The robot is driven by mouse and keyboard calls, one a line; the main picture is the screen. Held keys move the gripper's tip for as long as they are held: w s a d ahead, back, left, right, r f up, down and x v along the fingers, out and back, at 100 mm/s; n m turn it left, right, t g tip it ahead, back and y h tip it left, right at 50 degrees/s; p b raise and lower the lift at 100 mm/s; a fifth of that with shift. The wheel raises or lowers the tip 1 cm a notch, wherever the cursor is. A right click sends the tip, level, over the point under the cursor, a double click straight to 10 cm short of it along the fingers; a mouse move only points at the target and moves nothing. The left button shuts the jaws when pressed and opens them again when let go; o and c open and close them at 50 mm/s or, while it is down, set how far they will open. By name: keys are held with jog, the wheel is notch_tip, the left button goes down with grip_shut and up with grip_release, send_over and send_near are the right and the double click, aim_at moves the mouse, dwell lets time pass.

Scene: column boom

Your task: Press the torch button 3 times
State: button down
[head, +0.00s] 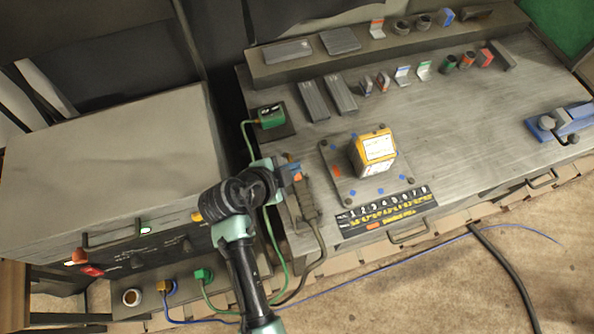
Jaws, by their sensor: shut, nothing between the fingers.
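My gripper (292,171) is shut and empty, at the left edge of the workbench, with small blue and orange parts showing at its tip. A dark tool with a cable, which looks like the torch (305,200), lies on the bench edge just below and right of the gripper. The gripper overlaps its upper end in the picture. I cannot tell whether they touch. The torch button cannot be made out; my gripper and arm may hide it.
A yellow box (373,151) stands on a plate with blue and orange marks. A numbered strip (386,212) lies at the bench front. A green connector (270,117) sits behind my gripper. A blue clamp (560,122) is at the right. Cables hang over the front edge.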

notch_tip(320, 180, up, 4)
jog(key=p, duration=0.2)
jog(key=shift+r+p, duration=0.2)
jog(key=shift+p, duration=0.15)
dwell(2.2)
jog(key=r+n+y, duration=0.1)
jog(key=n, duration=0.1)
jog(key=r+n+t+y+p, duration=0.1)
jog(key=n+y, duration=0.1)
jog(key=r+n+y, duration=0.1)
jog(key=n, duration=0.1)
jog(key=shift+s+d+r+t+p, duration=0.15)
jog(key=shift+d+r+t+p, duration=0.1)
jog(key=shift+r+t+p, duration=0.15)
notch_tip(320, 180, down, 8)
jog(key=b, duration=0.7)
jog(key=shift+b, duration=0.3)
jog(key=shift+f, duration=0.45)
